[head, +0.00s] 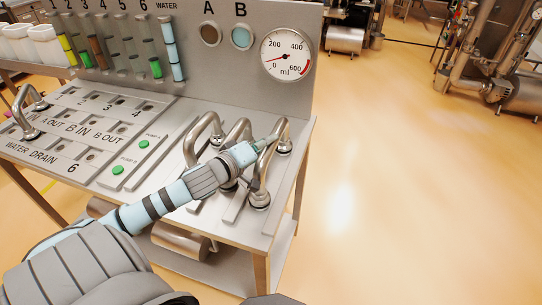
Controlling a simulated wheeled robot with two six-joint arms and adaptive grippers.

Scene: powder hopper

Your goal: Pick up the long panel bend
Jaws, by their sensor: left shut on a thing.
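A long bent steel tube, the long panel bend (264,176), stands at the right end of the bench panel. Its two ends are at collared fittings, one near and one far. My left gripper (266,143) reaches in from the lower left and is shut on the upper part of this bend. The fingertips partly cover the grasped spot. I cannot tell whether the ends are lifted from the panel. My right gripper is not in view.
Two other bent tubes, one at the left (205,127) and one in the middle (237,130), stand close by; my arm partly hides them. Another bend (29,103) is on the labelled panel (62,150). A backboard (222,75) with a dial gauge (286,55) rises behind. Floor at right is clear.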

